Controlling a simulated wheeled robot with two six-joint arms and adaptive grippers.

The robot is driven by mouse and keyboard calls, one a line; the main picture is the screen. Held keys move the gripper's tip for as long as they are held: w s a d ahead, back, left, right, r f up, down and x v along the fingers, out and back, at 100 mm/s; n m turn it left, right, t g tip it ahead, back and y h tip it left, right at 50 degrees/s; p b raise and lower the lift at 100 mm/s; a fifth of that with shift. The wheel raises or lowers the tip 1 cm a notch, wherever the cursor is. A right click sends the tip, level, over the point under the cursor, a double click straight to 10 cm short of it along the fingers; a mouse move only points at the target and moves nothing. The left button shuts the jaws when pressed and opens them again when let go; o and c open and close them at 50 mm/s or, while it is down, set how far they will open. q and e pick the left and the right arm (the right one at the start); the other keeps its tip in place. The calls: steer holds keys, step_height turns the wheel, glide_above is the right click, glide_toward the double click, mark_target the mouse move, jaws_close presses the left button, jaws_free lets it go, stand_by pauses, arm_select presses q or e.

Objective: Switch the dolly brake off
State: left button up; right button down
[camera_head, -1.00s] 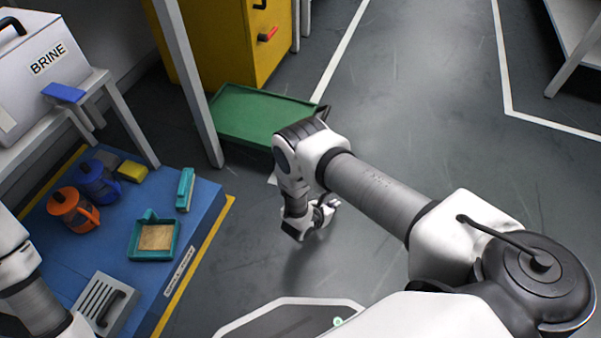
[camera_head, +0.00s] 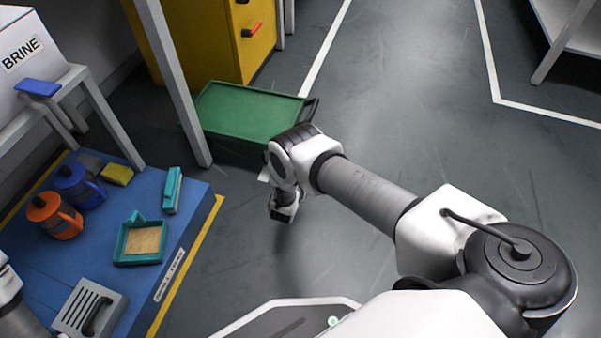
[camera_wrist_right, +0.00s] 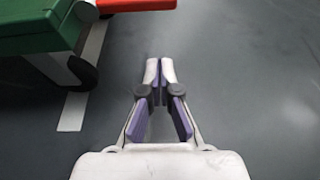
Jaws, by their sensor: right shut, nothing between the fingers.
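The green dolly (camera_head: 250,112) stands on the floor beyond my right arm, with a dark part at its right corner. In the right wrist view the dolly's green corner (camera_wrist_right: 35,28) is at upper left, with a black caster wheel (camera_wrist_right: 76,72) under it. A red bar (camera_wrist_right: 135,4) sticks out at the top edge beside the corner; it is cut off, so its position is unclear. My right gripper (camera_wrist_right: 160,68) is shut and empty, apart from the dolly, over bare floor. In the head view the right gripper (camera_head: 284,212) hangs below the wrist. My left gripper is out of view.
A yellow cabinet (camera_head: 205,45) stands behind the dolly. A grey table leg (camera_head: 172,80) rises close to its left side. A blue platform (camera_head: 100,255) with jugs and a teal tray lies at left. The floor (camera_head: 400,120) to the right is open.

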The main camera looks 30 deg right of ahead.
steer(key=b+x, duration=0.1)
steer(key=x, duration=0.1)
steer(key=b+x, duration=0.1)
steer(key=x, duration=0.1)
steer(key=shift+f, duration=0.35)
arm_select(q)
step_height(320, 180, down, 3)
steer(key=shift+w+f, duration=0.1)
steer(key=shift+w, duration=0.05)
arm_select(e)
step_height(320, 180, up, 5)
steer(key=shift+s+a+f, duration=0.1)
steer(key=shift+s+a, duration=0.1)
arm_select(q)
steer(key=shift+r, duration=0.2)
